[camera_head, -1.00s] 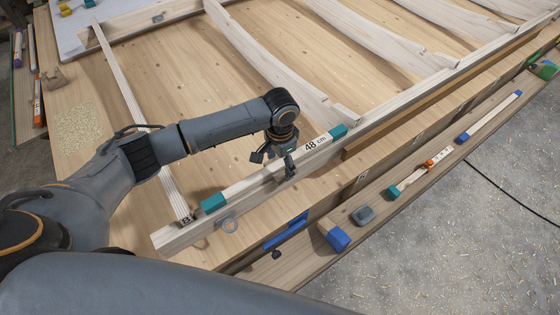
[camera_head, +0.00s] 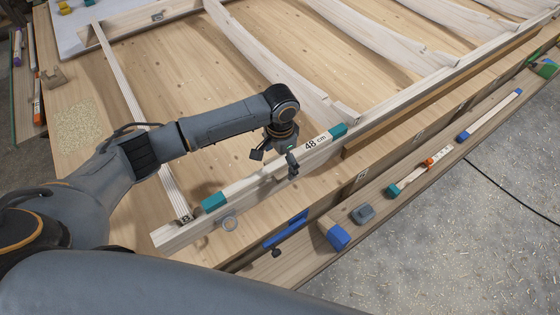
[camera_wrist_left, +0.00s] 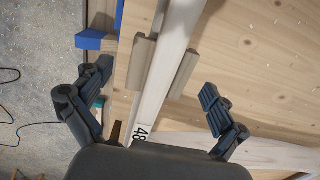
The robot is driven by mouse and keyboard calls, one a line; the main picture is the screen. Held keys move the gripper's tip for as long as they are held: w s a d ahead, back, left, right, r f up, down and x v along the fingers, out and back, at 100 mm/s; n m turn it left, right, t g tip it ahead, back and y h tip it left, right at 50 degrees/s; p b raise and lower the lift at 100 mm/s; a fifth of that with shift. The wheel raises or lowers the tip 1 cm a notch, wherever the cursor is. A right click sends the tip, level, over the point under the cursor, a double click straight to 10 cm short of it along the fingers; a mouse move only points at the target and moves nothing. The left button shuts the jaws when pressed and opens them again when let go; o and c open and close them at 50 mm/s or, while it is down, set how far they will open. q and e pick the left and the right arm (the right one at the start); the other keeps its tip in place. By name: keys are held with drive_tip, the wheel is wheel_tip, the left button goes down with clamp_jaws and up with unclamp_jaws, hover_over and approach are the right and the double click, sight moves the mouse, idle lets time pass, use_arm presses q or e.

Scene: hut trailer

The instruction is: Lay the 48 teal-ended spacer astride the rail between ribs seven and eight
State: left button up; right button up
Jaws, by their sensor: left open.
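The 48 cm spacer (camera_head: 317,145), a pale bar with teal ends, lies along the top of the rail (camera_head: 172,236). It spans from near the rib marked 8 (camera_head: 170,185) to near the foot of the neighbouring rib (camera_head: 265,65). My left gripper (camera_head: 274,159) is over the spacer's middle, open, one finger on each side. In the left wrist view the spacer (camera_wrist_left: 160,85) runs between the spread fingers (camera_wrist_left: 152,102), clear of both, with a wooden cheek on each side of the bar. My right gripper is out of view.
A lower shelf along the bench front holds a blue-ended piece (camera_head: 490,115), a teal-and-orange-marked piece (camera_head: 420,172), a dark grey block (camera_head: 363,214) and a blue block (camera_head: 338,238). More ribs stand at right.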

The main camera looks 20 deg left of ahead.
sight(280, 162)
use_arm(q)
wheel_tip(280, 162, up, 11)
idle(0.3)
idle(0.5)
